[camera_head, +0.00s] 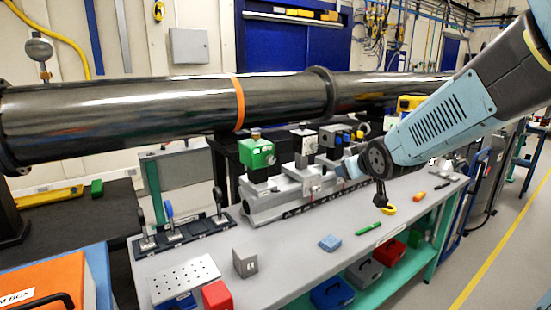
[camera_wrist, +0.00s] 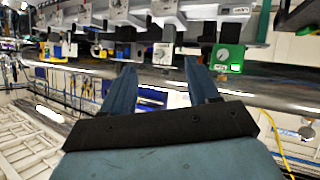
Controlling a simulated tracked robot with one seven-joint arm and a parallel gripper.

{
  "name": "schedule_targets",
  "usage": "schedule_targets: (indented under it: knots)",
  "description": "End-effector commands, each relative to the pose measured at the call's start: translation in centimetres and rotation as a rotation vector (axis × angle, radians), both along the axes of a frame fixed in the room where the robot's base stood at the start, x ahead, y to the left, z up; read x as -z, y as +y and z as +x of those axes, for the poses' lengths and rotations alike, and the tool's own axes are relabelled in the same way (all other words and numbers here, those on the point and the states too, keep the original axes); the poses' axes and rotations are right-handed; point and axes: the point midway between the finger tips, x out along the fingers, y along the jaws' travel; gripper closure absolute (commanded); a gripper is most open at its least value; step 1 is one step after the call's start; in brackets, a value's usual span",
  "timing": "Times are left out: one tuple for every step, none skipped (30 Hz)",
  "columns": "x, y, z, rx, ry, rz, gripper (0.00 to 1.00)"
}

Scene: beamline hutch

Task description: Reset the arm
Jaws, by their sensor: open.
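My arm (camera_head: 425,130) reaches in from the upper right in the head view, over the right half of the bench (camera_head: 300,235). My gripper (camera_wrist: 160,82) shows in the wrist view with its two blue fingers apart and nothing between them. In the head view its end is small and partly hidden near the rail equipment, so I cannot tell the gap to it. The wrist view is upside down, with the rail equipment and a green box (camera_wrist: 228,58) at its top.
A long dark pipe (camera_head: 130,115) with an orange band runs behind the bench. A grey rail (camera_head: 290,200) carries a green box (camera_head: 257,153) and other mounts. A grey block (camera_head: 245,261), red block (camera_head: 217,296), perforated plate (camera_head: 185,279) and green marker (camera_head: 368,229) lie in front.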

Motion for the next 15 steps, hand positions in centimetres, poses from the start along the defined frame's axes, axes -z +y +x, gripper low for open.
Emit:
schedule_targets:
  knots:
    - [-0.7, -0.8, -1.4, 0.033, 0.03, 0.007, 0.4]
    - [-0.8, -1.1, -2.3, 0.052, 0.054, 0.012, 0.4]
    - [-1.0, -1.6, -3.4, 0.077, 0.086, 0.019, 0.4]
    - [-1.1, -1.9, -4.4, 0.095, 0.112, 0.024, 0.4]
    - [-1.3, -2.3, -5.3, 0.113, 0.135, 0.031, 0.4]
    - [-1.4, -2.7, -6.6, 0.136, 0.169, 0.04, 0.4]
    - [-1.5, -2.9, -7.6, 0.151, 0.193, 0.047, 0.4]
    - [-1.6, -3.1, -8.6, 0.168, 0.218, 0.054, 0.4]
    - [-1.7, -3.4, -10.0, 0.188, 0.252, 0.065, 0.4]
    - [-1.8, -3.5, -11.0, 0.202, 0.276, 0.075, 0.4]
    - [-1.8, -3.6, -12.1, 0.216, 0.302, 0.083, 0.4]
    - [-1.8, -3.8, -13.6, 0.233, 0.336, 0.095, 0.4]
    - [-1.9, -3.8, -14.7, 0.245, 0.361, 0.104, 0.4]
    - [-1.9, -3.9, -15.8, 0.257, 0.385, 0.112, 0.4]
    - [-1.9, -3.9, -17.2, 0.27, 0.417, 0.124, 0.4]
